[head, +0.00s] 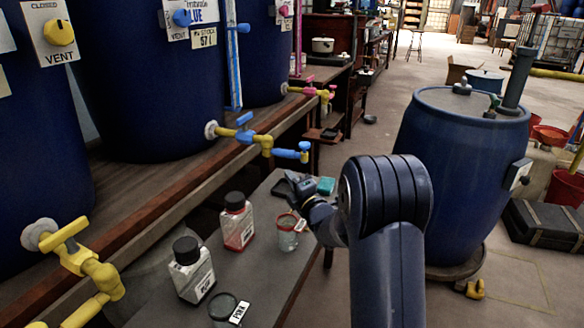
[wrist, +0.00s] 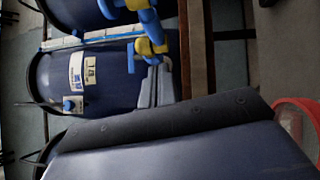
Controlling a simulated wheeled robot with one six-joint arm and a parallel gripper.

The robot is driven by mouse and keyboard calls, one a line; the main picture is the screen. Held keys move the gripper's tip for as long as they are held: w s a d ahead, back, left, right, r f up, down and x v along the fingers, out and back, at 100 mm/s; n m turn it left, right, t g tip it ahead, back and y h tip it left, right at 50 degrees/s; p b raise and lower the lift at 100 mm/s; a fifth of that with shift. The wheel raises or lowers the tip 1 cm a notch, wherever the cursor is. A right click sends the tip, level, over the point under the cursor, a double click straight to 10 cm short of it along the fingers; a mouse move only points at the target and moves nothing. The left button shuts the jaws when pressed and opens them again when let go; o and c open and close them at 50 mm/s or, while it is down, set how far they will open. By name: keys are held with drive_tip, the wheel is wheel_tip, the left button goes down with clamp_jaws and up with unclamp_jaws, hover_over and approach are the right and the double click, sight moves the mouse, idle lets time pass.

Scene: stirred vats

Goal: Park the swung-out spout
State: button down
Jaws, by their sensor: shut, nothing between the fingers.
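The middle vat's tap has a blue handle, a yellow pipe (head: 265,143) and a blue-ended spout (head: 291,154) reaching out to the right past the shelf edge. A blue-and-yellow tap (wrist: 152,45) also shows at the top of the wrist view. My gripper (head: 292,181) is just below the blue spout in the head view, apart from it in the picture; its fingertips are small and dark there. It is shut and empty. A yellow tap with its spout (head: 92,303) is at the lower left. A pink-handled tap (head: 322,93) is farther back.
The low bench (head: 262,262) below holds a red-labelled bottle (head: 237,222), a white-labelled bottle (head: 191,270), a glass jar (head: 288,232) and a teal block (head: 325,186). A blue drum (head: 462,170) stands on the right. The wooden vat shelf (head: 180,185) edges the left.

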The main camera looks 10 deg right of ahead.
sight(286, 157)
drive_tip(key=shift+w+d+r+b, duration=0.15)
drive_tip(key=shift+w+d+r, duration=0.05)
drive_tip(key=shift+w, duration=0.75)
drive_tip(key=shift+w+d+r+b, duration=0.15)
drive_tip(key=shift+w+d, duration=0.1)
drive_tip(key=shift+w, duration=0.7)
drive_tip(key=shift+w+d+r+b, duration=0.15)
drive_tip(key=shift+w+d+r, duration=0.05)
drive_tip(key=shift+w, duration=0.75)
drive_tip(key=shift+d, duration=0.1)
